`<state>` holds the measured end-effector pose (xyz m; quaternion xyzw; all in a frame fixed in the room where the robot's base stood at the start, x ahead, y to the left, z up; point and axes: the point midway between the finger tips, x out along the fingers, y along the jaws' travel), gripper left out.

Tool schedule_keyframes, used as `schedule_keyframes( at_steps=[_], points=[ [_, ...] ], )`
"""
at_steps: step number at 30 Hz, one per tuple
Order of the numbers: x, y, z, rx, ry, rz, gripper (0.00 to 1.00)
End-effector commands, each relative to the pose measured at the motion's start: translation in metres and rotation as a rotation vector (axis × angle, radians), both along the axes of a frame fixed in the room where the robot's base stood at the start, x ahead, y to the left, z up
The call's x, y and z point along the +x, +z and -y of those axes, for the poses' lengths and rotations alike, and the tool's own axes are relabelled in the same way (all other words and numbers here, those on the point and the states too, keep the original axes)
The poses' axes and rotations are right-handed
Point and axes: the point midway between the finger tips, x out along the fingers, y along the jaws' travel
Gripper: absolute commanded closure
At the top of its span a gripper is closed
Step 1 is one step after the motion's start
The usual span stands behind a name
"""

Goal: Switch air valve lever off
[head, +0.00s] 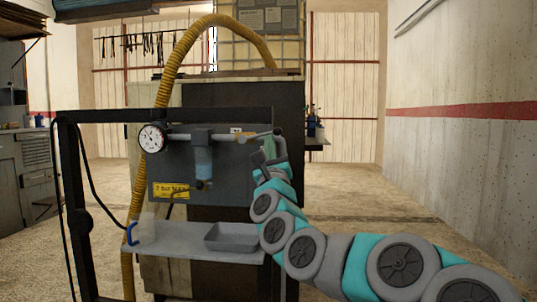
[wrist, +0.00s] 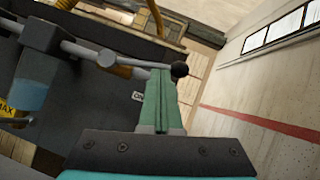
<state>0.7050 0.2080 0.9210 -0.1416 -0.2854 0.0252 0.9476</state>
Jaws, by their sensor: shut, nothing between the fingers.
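The air valve lever (wrist: 132,63) is a thin silver bar running right from a brass valve body (wrist: 106,58) to a black ball knob (wrist: 180,70). In the head view the lever (head: 260,134) lies roughly in line with the grey pipe, at the right end of the panel. My gripper (wrist: 161,74) is shut and empty, its green fingers at the lever's outer part, just left of the knob. I cannot tell whether they touch it. An ON label (wrist: 138,96) shows on the panel below. In the head view my gripper (head: 269,149) is just below the lever.
A round gauge (head: 152,138) and a blue filter bowl (head: 203,162) sit on the pipe left of the valve. A yellow hose (head: 166,75) arches behind. A shelf (head: 180,240) with a grey tray (head: 231,237) is below. The floor right of the rack is free.

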Motion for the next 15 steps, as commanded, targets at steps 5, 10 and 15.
schedule_keyframes(
  at_steps=[5, 10, 15],
  points=[
    [0.000, 0.012, 0.003, -0.160, -0.002, -0.005, 1.00],
    [0.001, 0.027, 0.001, -0.323, -0.003, -0.010, 1.00],
    [0.001, 0.041, -0.002, -0.483, -0.004, -0.016, 1.00]
  ],
)
